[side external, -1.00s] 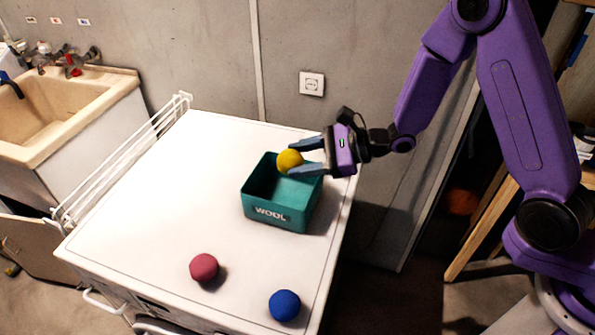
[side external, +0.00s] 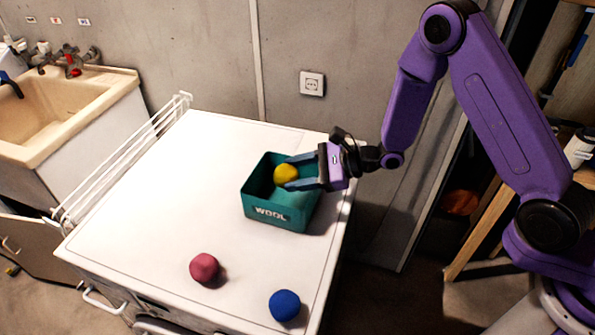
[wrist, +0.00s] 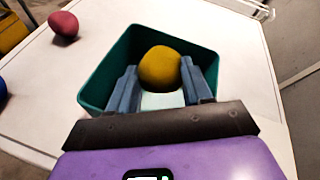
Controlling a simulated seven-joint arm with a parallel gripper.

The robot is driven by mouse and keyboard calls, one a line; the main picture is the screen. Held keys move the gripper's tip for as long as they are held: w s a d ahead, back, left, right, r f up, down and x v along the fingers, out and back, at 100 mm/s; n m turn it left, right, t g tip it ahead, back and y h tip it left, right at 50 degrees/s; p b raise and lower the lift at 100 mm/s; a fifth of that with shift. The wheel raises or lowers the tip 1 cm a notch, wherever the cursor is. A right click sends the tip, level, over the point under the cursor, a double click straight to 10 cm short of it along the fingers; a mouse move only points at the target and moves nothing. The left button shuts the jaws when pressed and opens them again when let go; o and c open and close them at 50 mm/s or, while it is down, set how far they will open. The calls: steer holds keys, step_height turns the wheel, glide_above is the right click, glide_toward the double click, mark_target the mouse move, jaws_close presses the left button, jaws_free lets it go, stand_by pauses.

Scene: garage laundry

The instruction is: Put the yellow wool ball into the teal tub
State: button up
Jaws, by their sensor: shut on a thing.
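The yellow wool ball (side external: 286,173) is between the fingers of my gripper (side external: 292,174), which is shut on it. The teal tub (side external: 270,214), marked WOOL, stands on the white machine top. The ball and fingertips are at the tub's opening, inside its outline in both views. I cannot tell whether the ball touches the tub's floor. In the wrist view the ball (wrist: 160,67) sits between the blue fingertips (wrist: 160,84), with the tub's wall (wrist: 105,72) around it.
A dark red ball (side external: 204,268) and a blue ball (side external: 284,305) lie on the white top (side external: 150,210) in front of the tub. A white wire rack (side external: 125,160) runs along the left edge. The left part of the top is clear.

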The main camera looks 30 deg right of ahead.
steer(key=shift+f, duration=0.5)
steer(key=o, duration=0.7)
steer(key=shift+s+f, duration=0.1)
steer(key=shift+s, duration=0.05)
steer(key=shift+o, duration=0.2)
